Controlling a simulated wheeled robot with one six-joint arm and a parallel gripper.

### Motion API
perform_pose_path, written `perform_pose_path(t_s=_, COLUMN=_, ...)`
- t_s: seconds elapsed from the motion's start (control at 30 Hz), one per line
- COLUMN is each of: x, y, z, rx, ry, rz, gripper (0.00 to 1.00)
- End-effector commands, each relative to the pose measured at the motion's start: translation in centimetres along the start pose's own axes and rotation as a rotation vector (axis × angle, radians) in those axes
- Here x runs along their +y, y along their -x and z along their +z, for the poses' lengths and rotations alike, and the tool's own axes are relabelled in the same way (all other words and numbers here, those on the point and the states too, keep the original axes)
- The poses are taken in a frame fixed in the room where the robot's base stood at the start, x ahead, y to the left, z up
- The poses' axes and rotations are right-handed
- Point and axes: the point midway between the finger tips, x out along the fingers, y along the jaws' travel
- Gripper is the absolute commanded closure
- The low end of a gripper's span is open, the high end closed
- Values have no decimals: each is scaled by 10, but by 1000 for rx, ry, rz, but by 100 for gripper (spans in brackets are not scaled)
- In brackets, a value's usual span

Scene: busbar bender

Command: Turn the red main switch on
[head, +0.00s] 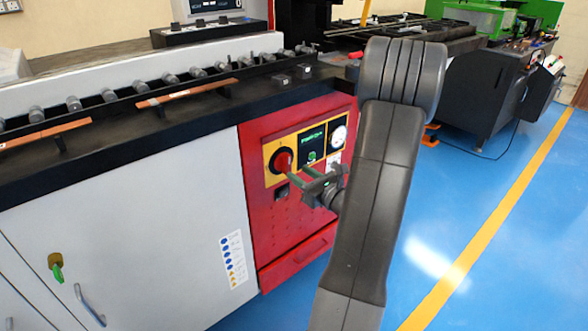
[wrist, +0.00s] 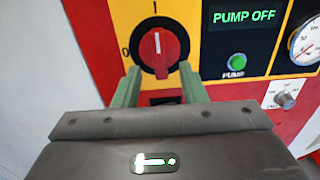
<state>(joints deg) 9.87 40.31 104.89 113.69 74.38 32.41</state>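The red main switch (wrist: 160,50) is a round knob on a yellow plate, with a black ring behind it. It also shows in the head view (head: 281,161). Its white line stands upright, towards the "I" mark at the top; a "0" mark is at the left. My gripper (wrist: 160,75) is open, with one green finger on each side of the knob's lower part. In the head view my gripper (head: 296,180) is just in front of the panel. I cannot tell whether the fingers touch the knob.
Right of the switch are a display (wrist: 243,16) reading "PUMP OFF", a green pump button (wrist: 237,62), a gauge (wrist: 307,42) and a small grey knob (wrist: 285,100). A red drawer (head: 297,252) is below. Blue floor (head: 440,245) is clear at the right.

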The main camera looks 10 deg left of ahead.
Motion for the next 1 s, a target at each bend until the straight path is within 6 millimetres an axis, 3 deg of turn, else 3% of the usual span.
perform_pose_path(t_s=0.2, x=-1, y=47, z=1, rx=0, ry=-2, rz=-4, gripper=62)
perform_pose_path(t_s=0.4, x=-1, y=78, z=0, rx=1, ry=-1, rz=-4, gripper=62)
perform_pose_path(t_s=0.6, x=0, y=92, z=0, rx=1, ry=-1, rz=-1, gripper=62)
perform_pose_path(t_s=1.0, x=0, y=94, z=0, rx=1, ry=-1, rz=1, gripper=62)
